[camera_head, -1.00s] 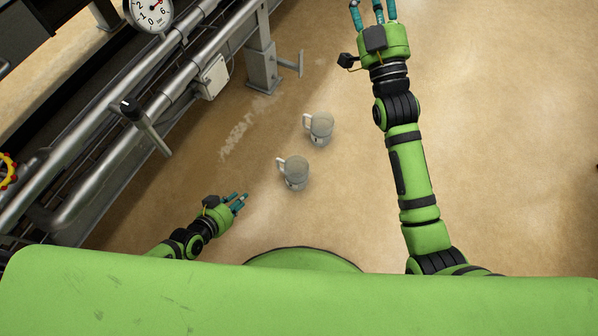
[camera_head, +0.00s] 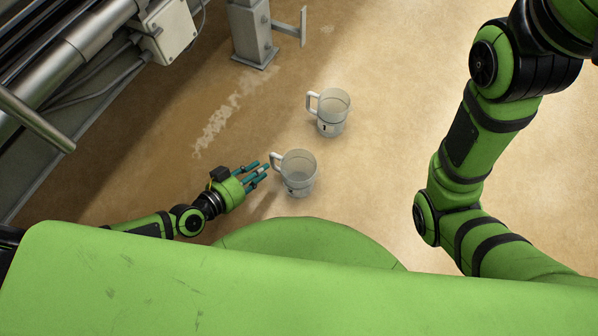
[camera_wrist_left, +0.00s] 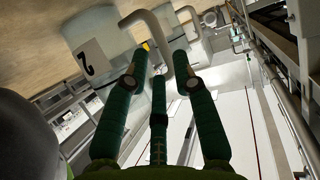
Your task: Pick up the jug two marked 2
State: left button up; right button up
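Jug two (camera_head: 299,178) is a clear, whitish jug standing on the floor, the nearer of two; its mark is hard to read in the head view. In the left wrist view the jug (camera_wrist_left: 112,38) shows a black 2 on a pale label, and its handle (camera_wrist_left: 153,27) runs close by my fingertips. My left gripper (camera_head: 261,173) is open, just left of the handle. In the left wrist view its teal fingers (camera_wrist_left: 159,62) are spread, with the handle showing between them; contact cannot be told. My right gripper is out of view.
A second jug (camera_head: 331,114), seemingly marked 1, stands behind and right of jug two. A grey metal post (camera_head: 251,35) and pipes (camera_head: 75,55) line the upper left. My right arm is at the right. Floor around the jugs is clear.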

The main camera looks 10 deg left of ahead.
aim_at(272, 162)
pick_arm(q)
jog(key=b+x, duration=0.2)
jog(key=x, duration=0.3)
jog(key=shift+w+d+f, duration=0.2)
jog(key=shift+d, duration=0.05)
jog(key=shift+w+d, duration=0.15)
jog(key=shift+w, duration=0.1)
grip_shut()
